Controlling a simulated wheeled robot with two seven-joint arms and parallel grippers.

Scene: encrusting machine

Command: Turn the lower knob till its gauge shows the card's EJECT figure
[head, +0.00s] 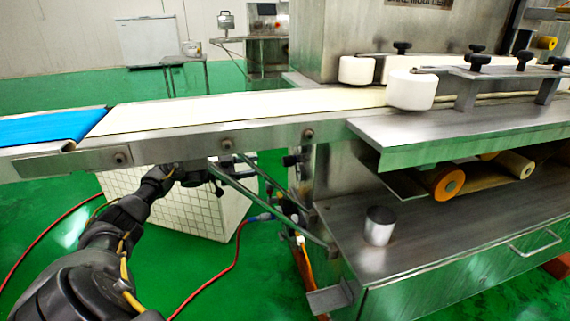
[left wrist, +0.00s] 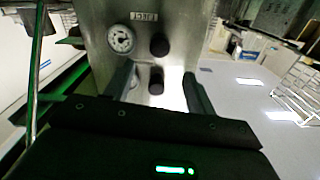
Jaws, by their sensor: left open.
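In the left wrist view, a grey metal panel (left wrist: 100,20) carries a round white-faced gauge (left wrist: 121,39), a small white label (left wrist: 143,16) with dark lettering that seems to read EJECT upside down, and two black knobs. One knob (left wrist: 159,44) is beside the gauge. The other knob (left wrist: 156,80) sits between the spread fingers of my left gripper (left wrist: 157,75), which is open, with gaps on both sides. The gauge reading and any card figure are too small to read. In the head view, my left gripper (head: 203,173) is under the conveyor, and the panel is hidden.
The conveyor (head: 200,112) with its steel side rail runs just above my left arm. A white gridded box (head: 200,207) stands on the green floor behind it. A metal cup (head: 379,225) stands on the machine's lower shelf (head: 450,225). A red cable (head: 215,275) crosses the floor.

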